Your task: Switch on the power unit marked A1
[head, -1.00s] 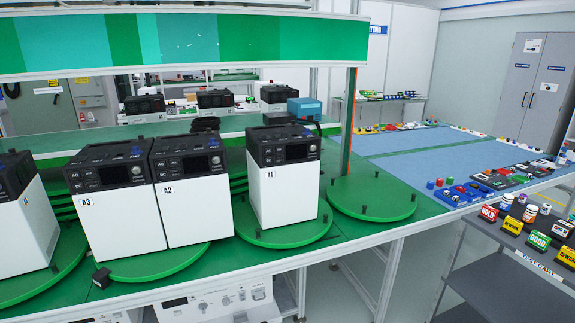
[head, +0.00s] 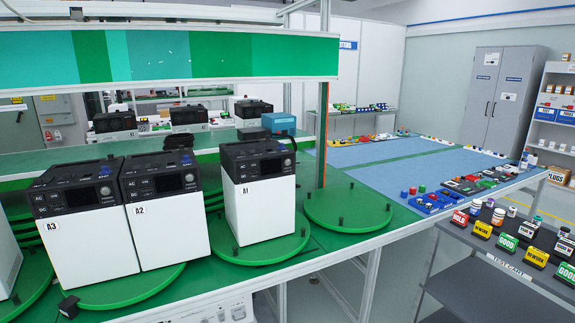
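The power unit marked A1 (head: 262,210) is a white box with a black top panel. It stands upright on a green turntable (head: 285,247) near the middle of the view. Its black panel (head: 258,163) has a small dark screen and buttons; whether it is on cannot be told. Units marked A2 (head: 169,228) and A3 (head: 93,246) stand side by side to its left on another green turntable (head: 135,292). My gripper is not in view.
An empty green turntable (head: 350,208) lies right of A1. A blue mat (head: 400,168) with small coloured parts covers the bench's far right. A grey cart (head: 490,282) with label blocks stands at the right front. A post (head: 322,135) rises behind A1.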

